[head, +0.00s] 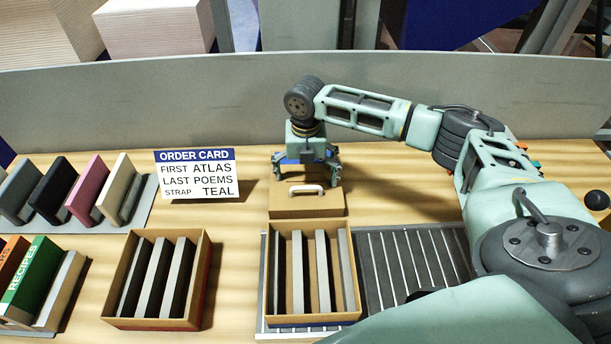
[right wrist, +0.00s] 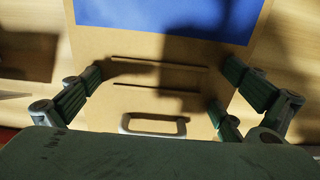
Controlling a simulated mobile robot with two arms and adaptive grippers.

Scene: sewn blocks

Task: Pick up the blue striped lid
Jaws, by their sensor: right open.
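The blue striped lid (head: 325,205) is a flat brown cardboard panel with a white handle (head: 306,189), lying on the table behind the right box. In the right wrist view the lid (right wrist: 160,85) fills the middle, with its wide blue stripe (right wrist: 170,15) at the top and its white handle (right wrist: 153,118) near my palm. My right gripper (head: 306,165) is open and empty above the far part of the lid, its fingers spread to either side. I cannot tell whether the fingers touch it. The gripper partly hides the stripe in the head view. My left gripper is not in view.
Two open boxes with dividers, the left one (head: 113,285) and the right one (head: 357,313), stand in front. An order card (head: 197,174) stands left of the lid. Several books (head: 52,190) stand at left. A grey wall (head: 200,95) bounds the back.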

